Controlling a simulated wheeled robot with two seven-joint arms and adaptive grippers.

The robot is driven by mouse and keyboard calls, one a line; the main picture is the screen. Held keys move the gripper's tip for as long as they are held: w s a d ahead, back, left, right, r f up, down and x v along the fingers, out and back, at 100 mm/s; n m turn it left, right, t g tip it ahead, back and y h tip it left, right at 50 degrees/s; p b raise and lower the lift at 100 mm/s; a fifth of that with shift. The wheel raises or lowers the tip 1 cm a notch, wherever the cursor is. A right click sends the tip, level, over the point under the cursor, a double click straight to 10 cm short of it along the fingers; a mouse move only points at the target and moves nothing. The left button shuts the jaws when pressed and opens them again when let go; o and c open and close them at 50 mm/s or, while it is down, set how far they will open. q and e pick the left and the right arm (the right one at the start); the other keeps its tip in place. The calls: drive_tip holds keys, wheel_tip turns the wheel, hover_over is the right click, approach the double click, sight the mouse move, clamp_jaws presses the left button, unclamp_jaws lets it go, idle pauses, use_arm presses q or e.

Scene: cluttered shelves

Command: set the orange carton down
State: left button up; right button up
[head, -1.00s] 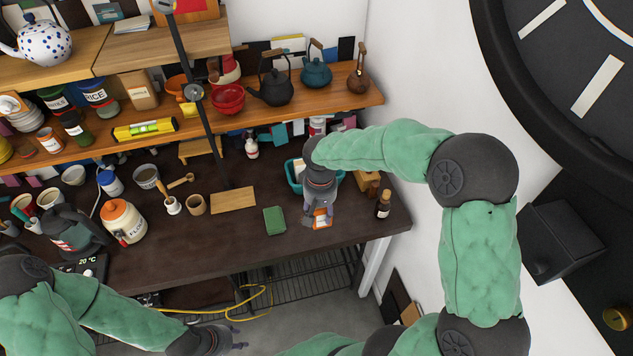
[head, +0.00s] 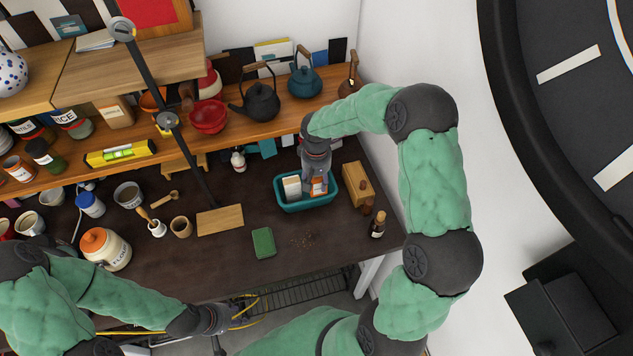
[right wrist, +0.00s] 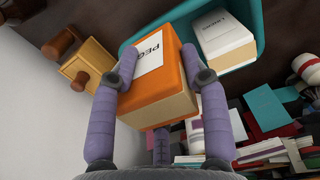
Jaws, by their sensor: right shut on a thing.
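The orange carton (head: 319,187) is in my right gripper (head: 317,182). In the right wrist view, the two purple fingers (right wrist: 160,82) are shut on the sides of the orange carton (right wrist: 160,75), which has a white label. In the head view the carton is over or inside the right part of a teal tub (head: 292,207); I cannot tell if it touches the bottom. A white carton (head: 291,187) stands in the tub to its left and shows in the right wrist view (right wrist: 225,38). My left gripper (head: 242,317) is empty, fingers apart, low before the table's front edge.
A wooden box (head: 357,184) stands just right of the tub and a dark bottle (head: 377,224) nearer the front. A green sponge (head: 263,242) and a wooden board (head: 220,220) lie to the left. Dark crumbs (head: 303,240) lie before the tub. A shelf (head: 190,138) overhangs behind.

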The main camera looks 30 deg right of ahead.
drive_tip(key=w+d+f, duration=0.1)
drive_tip(key=f, duration=0.1)
drive_tip(key=w+d+f, duration=0.1)
drive_tip(key=w+f, duration=0.1)
drive_tip(key=w+d+f, duration=0.1)
drive_tip(key=f, duration=0.1)
drive_tip(key=shift+w+f, duration=0.2)
drive_tip(key=shift+w, duration=0.1)
drive_tip(key=shift+f, duration=1.4)
drive_tip(key=shift+f+b, duration=0.2)
drive_tip(key=shift+b, duration=0.2)
drive_tip(key=o, duration=1.2)
drive_tip(key=shift+c, duration=0.2)
drive_tip(key=shift+r, duration=0.1)
wheel_tip(320, 180, up, 12)
drive_tip(key=p, duration=0.1)
drive_tip(key=shift+r, duration=0.1)
